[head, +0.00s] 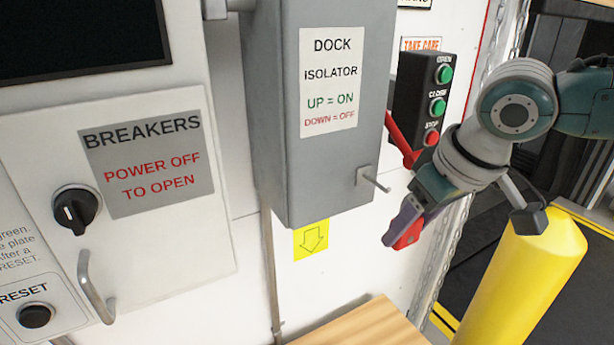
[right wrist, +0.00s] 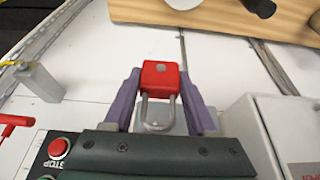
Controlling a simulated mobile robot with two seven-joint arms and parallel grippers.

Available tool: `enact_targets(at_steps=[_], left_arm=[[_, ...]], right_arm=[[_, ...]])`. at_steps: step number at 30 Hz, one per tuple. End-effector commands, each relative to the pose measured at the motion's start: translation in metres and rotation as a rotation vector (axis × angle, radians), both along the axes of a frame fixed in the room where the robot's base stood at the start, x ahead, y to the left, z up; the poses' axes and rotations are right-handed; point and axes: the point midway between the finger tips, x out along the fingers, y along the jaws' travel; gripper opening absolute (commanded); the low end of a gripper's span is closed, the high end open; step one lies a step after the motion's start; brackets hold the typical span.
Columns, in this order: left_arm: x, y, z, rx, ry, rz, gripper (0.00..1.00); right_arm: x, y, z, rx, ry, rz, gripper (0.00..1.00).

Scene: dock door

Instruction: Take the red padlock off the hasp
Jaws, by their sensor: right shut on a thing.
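The red padlock (head: 409,236) is between the purple fingers of my right gripper (head: 396,230). In the right wrist view the red body (right wrist: 160,78) sits between the fingertips, with its metal shackle (right wrist: 157,112) toward the palm. No hasp shows through the shackle there. The grey isolator box (head: 318,165) has a small hasp with a pin (head: 368,178) low on its right side. In the head view the padlock is apart from it, lower and to the right. A red lever (head: 401,142) sticks out from the box's right side, tilted downward. My left gripper is out of view.
A push-button station (head: 420,100) with green and red buttons is on the wall behind the lever. A yellow bollard (head: 525,275) stands at the lower right. A wooden surface (head: 365,325) is below the isolator box. The breaker panel (head: 120,240) is at left.

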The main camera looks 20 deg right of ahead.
Motion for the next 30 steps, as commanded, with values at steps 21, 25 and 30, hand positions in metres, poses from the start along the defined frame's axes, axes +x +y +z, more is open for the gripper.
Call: enact_targets(at_steps=[21,25,30], left_arm=[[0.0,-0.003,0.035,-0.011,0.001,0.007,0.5],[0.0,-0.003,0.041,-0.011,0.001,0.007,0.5],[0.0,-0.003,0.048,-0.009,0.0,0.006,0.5]], right_arm=[[-0.04,-0.004,0.002,-0.002,0.001,-0.002,0.0],[-0.047,-0.004,0.002,-0.002,0.0,-0.001,0.0],[-0.056,-0.004,0.002,0.0,0.0,0.001,0.0]])
